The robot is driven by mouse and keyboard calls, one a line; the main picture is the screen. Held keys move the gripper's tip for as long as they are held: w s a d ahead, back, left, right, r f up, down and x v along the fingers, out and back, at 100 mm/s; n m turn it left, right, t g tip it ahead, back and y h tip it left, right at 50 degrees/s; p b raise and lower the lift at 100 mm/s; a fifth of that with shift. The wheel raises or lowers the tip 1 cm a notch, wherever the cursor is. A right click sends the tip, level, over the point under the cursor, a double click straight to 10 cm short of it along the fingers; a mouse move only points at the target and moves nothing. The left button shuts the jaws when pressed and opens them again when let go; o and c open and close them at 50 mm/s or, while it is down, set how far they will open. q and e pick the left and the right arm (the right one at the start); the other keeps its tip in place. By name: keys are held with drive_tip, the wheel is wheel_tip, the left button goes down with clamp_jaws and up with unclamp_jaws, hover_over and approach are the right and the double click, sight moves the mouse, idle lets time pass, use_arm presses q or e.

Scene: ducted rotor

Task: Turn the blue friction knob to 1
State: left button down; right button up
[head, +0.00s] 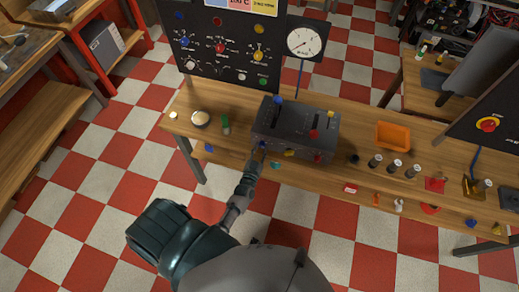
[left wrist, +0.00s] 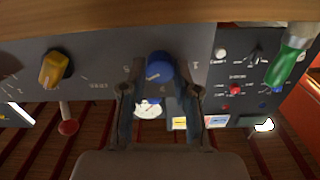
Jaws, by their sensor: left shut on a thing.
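The blue friction knob (left wrist: 159,68) is on the grey front face of the dark control box (head: 295,125). In the left wrist view it sits between the two fingers of my left gripper (left wrist: 160,92), which is shut on it. In the head view my left gripper (head: 257,153) reaches the lower left of the box's front, and the knob there is small and mostly covered. Scale marks show beside the knob, with a 5 at its left; the pointer's exact setting cannot be told. My right gripper is not in view.
A yellow knob (left wrist: 55,68) is beside the blue one, and a red knob (head: 318,157) is further along the box front. Levers rise from the box top. An orange bin (head: 393,136) and several small items share the wooden bench. A black panel (head: 222,50) stands behind.

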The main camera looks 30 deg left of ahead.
use_arm(q)
drive_tip(key=shift+d, duration=0.1)
idle(0.5)
idle(0.3)
drive_tip(key=c, duration=0.8)
unclamp_jaws()
drive_tip(key=shift+w, duration=0.1)
drive_tip(key=shift+c, duration=0.2)
drive_tip(key=v, duration=1.2)
